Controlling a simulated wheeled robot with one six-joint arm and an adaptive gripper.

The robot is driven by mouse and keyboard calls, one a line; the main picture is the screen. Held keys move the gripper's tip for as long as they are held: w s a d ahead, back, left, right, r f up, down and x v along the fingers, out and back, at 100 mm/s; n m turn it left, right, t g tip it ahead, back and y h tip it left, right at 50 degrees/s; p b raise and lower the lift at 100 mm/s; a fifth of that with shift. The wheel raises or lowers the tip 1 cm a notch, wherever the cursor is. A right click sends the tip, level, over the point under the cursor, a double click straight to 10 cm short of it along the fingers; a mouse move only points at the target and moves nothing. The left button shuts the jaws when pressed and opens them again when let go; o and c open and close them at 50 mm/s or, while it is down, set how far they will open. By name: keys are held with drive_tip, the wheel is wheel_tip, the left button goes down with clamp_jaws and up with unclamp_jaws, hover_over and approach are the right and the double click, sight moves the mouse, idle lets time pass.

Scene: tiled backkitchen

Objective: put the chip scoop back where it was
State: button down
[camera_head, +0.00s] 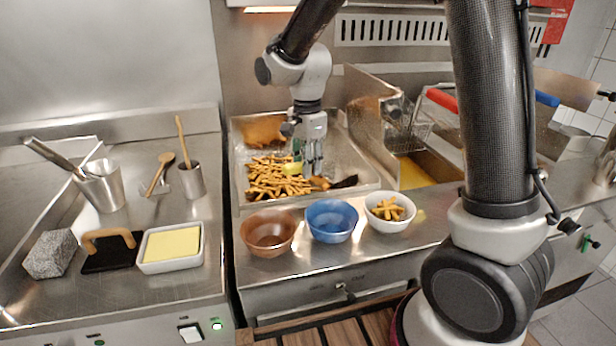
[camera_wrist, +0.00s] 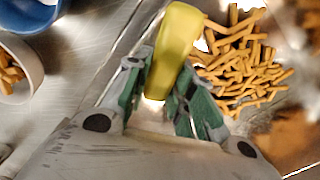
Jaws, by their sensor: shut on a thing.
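My gripper (camera_head: 312,168) points down over the right part of the steel chip tray (camera_head: 362,168). In the wrist view its fingers (camera_wrist: 160,90) are closed on the yellow-green handle of the chip scoop (camera_wrist: 177,45). A bit of that yellow handle (camera_head: 293,168) shows beside the fingers in the head view. I cannot tell whether the scoop touches the tray.
A brown bowl (camera_head: 268,247), a blue bowl (camera_head: 331,236) and a white bowl (camera_head: 380,224) holding chips stand along the front ledge. A fryer (camera_head: 411,174) with baskets is to the right. Pots, a brush-like block and a butter dish (camera_head: 172,265) are on the left counter.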

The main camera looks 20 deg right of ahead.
drive_tip(key=shift+f, duration=1.7)
drive_tip(key=shift+f, duration=0.15)
drive_tip(key=c, duration=1.2)
unclamp_jaws()
wheel_tip(320, 180, up, 12)
drive_tip(key=shift+r, duration=0.15)
